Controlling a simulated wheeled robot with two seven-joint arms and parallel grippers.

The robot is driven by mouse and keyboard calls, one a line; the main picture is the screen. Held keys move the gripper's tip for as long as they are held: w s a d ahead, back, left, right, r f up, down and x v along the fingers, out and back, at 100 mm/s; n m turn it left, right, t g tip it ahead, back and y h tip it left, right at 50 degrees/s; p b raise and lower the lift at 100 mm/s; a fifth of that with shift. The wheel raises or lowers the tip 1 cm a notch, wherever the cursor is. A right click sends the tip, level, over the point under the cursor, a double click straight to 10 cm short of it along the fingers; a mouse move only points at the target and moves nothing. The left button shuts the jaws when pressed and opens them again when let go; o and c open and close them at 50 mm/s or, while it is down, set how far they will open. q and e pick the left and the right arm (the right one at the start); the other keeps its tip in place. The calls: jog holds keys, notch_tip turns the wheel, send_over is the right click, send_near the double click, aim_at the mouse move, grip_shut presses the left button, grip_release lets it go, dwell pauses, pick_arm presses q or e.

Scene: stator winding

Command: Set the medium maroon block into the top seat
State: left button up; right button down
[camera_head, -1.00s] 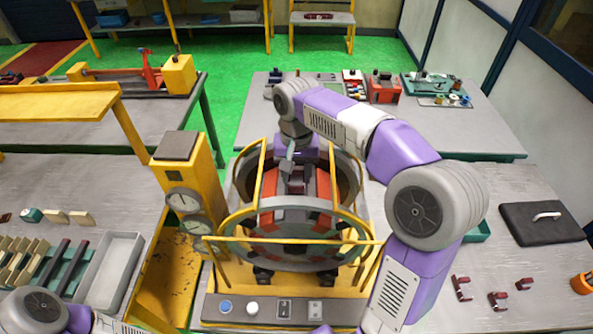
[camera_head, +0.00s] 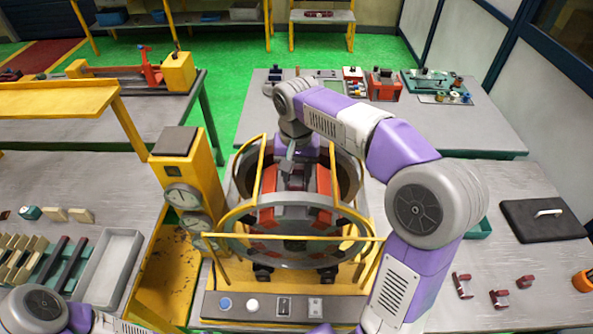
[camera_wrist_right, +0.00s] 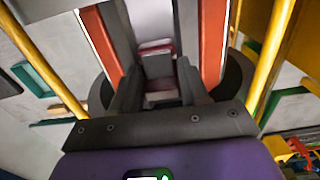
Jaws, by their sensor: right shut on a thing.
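The stator (camera_head: 270,222) is a ring with red and dark grey segments inside a yellow frame. My right gripper (camera_head: 293,178) points down at the top of it, between its red bars. In the right wrist view the gripper (camera_wrist_right: 158,88) is shut on a maroon block (camera_wrist_right: 157,50), which shows between the fingers. A grey channel flanked by red strips (camera_wrist_right: 213,45) lies beyond it. The top seat is mostly hidden by the gripper, and I cannot tell whether the block touches it. My left gripper is out of view; only part of the left arm shows.
Maroon brackets (camera_head: 499,298) lie on the right table, near a black pad (camera_head: 543,221). Yellow frame bars (camera_head: 330,240) stand close around the stator. A gauge post (camera_head: 185,180) stands left of it. A grey tray (camera_head: 108,268) is further left.

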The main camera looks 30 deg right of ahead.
aim_at(297, 176)
jog(key=shift+f, duration=0.15)
jog(key=shift+c, duration=2.4)
grip_release()
notch_tip(297, 176, up, 8)
jog(key=shift+f+p, duration=0.2)
jog(key=shift+p, duration=0.25)
